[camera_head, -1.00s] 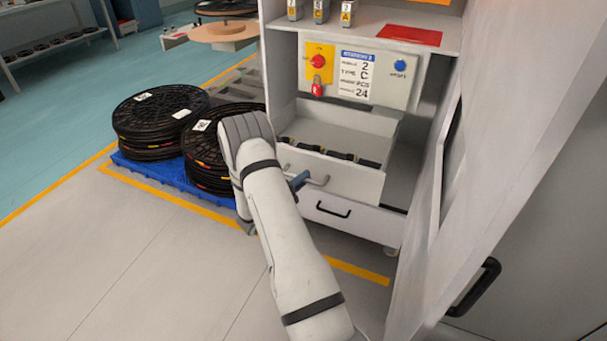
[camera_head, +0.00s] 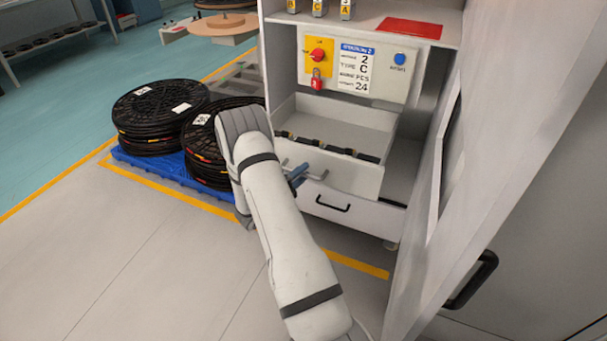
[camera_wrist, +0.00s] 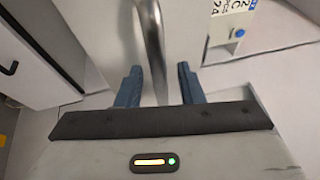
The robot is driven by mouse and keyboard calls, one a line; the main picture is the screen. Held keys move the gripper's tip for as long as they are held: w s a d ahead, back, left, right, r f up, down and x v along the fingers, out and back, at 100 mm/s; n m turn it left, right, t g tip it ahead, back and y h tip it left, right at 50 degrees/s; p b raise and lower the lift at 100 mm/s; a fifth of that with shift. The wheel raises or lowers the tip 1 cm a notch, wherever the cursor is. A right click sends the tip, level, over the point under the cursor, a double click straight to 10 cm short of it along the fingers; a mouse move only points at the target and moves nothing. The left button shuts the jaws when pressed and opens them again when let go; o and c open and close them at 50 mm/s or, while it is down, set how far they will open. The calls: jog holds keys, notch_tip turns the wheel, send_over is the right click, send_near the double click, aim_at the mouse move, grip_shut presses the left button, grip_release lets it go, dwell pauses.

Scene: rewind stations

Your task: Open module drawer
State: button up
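The module drawer (camera_head: 350,178) is a light grey box drawer in the white cabinet. It is pulled part way out, so its inside shows, with a row of dark items along it. Its metal bar handle (camera_head: 318,177) is on the front face. My gripper (camera_head: 297,175) is at this handle, largely hidden behind my arm in the head view. In the wrist view, the two blue fingers (camera_wrist: 157,75) stand apart, one on each side of the handle bar (camera_wrist: 152,40). Gaps show between the bar and the fingers, so the gripper is open around it.
Below is a closed drawer with a black handle (camera_head: 333,205). A control panel (camera_head: 380,72) with a red knob and blue button is above. Black reels (camera_head: 160,115) stand on a blue pallet (camera_head: 165,163) at left. A grey door (camera_head: 490,160) is close at right.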

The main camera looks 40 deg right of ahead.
jog(key=v, duration=0.7)
jog(key=shift+a+p, duration=0.4)
jog(key=shift+f, duration=0.1)
jog(key=s+a+r+m+g+y+p, duration=0.1)
jog(key=s+r+m+g+y+p, duration=0.2)
jog(key=r+m, duration=0.4)
jog(key=s+a+r+m+g+y+p, duration=0.25)
jog(key=s+r+m, duration=0.3)
jog(key=r, duration=0.35)
jog(key=s+r+m+g+y+p, duration=0.2)
jog(key=s+r+m+y+p, duration=0.1)
jog(key=s+r+m, duration=0.3)
jog(key=s+a+r+m+t+y+p, duration=0.4)
jog(key=s+a+r+m+y, duration=0.1)
jog(key=a+r+m, duration=0.4)
jog(key=s+a+r+m+t+y+p, duration=0.3)
jog(key=s+a+r+m+y+p, duration=0.2)
jog(key=a+r+m, duration=0.4)
jog(key=shift+s+r+t+y, duration=0.2)
jog(key=shift+r+t+y, duration=0.15)
jog(key=shift+r+y, duration=0.25)
jog(key=shift+a+f, duration=0.1)
